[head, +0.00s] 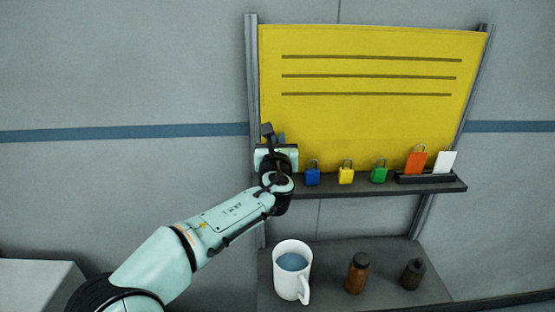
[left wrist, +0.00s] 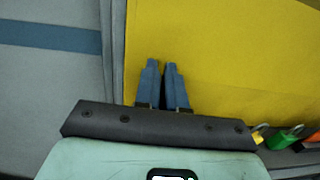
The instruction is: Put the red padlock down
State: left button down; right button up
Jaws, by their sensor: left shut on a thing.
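My left gripper (head: 281,138) is at the left end of the dark shelf (head: 330,191), in front of the lower left of the yellow board (head: 370,120). Its two blue fingers show in the left wrist view (left wrist: 161,68), nearly closed, with a narrow gap between them. The red padlock itself shows in neither view; the gripper's own body hides what is between the fingertips. A blue padlock (head: 313,177), a yellow padlock (head: 346,176) and a green padlock (head: 379,175) stand in a row on the shelf, right of the gripper. My right gripper is out of view.
Below, a white mug (head: 289,283), a brown bottle (head: 357,277) and a dark bottle (head: 412,275) stand on a grey surface. A grey post (head: 252,80) borders the board's left.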

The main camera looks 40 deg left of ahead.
pick_arm(q)
jog(key=shift+s+f, duration=0.25)
jog(key=shift+f, duration=0.5)
notch_tip(320, 180, down, 4)
jog(key=shift+w+b, duration=0.1)
jog(key=shift+b, duration=0.75)
jog(key=shift+w+a+f, duration=0.1)
jog(key=shift+w, duration=0.05)
jog(key=shift+f, duration=0.15)
jog(key=c, duration=1.2)
grip_release()
